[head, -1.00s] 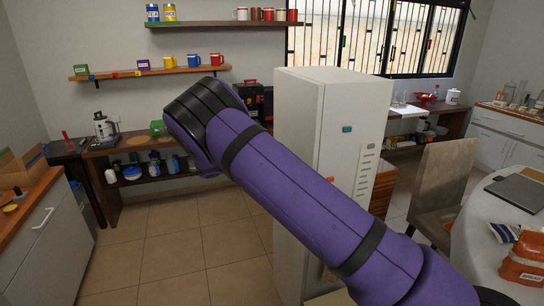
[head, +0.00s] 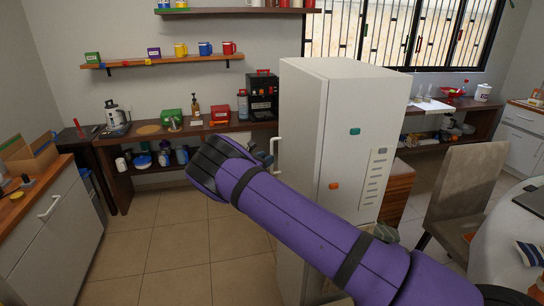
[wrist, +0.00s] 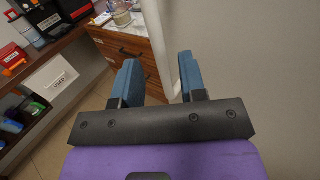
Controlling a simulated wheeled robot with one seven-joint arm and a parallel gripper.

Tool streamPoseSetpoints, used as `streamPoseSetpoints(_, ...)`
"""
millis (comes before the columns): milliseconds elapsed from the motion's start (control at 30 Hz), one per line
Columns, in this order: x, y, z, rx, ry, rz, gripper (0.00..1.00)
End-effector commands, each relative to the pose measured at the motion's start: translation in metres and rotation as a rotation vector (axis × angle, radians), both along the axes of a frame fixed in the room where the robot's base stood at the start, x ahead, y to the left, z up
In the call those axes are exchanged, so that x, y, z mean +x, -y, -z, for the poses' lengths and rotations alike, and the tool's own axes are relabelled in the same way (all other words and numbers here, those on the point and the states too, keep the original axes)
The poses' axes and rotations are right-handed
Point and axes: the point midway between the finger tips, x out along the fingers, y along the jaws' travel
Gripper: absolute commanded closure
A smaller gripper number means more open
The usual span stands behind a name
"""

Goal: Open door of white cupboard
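The tall white cupboard (head: 352,110) stands right of centre in the head view. Its white vertical handle (head: 275,152) sticks out at its left side, and its door looks shut. My gripper (head: 262,156) is beside the handle, partly hidden by my purple wrist. In the wrist view my gripper (wrist: 158,82) is open, with its two blue fingers apart. A white vertical bar, apparently the handle (wrist: 157,40), runs down between the fingers, with no clear contact. The pale cupboard surface (wrist: 250,55) fills the right side there.
A wooden counter (head: 150,136) with a coffee machine (head: 263,96) stands behind at the left. A grey cabinet (head: 55,225) is at the far left. A chair (head: 462,185) and a round table (head: 505,235) are at the right. The tiled floor (head: 175,250) is clear at centre left.

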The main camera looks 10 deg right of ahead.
Motion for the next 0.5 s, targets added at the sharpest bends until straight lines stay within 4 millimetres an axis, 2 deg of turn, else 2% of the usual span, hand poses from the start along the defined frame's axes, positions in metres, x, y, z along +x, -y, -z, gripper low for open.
streamPoseSetpoints(200,0.016,0.024,0.0,0.0,0.0,0.001,0.62)
streamPoseSetpoints(500,0.021,0.032,0.0,0.0,0.0,0.0,0.62)
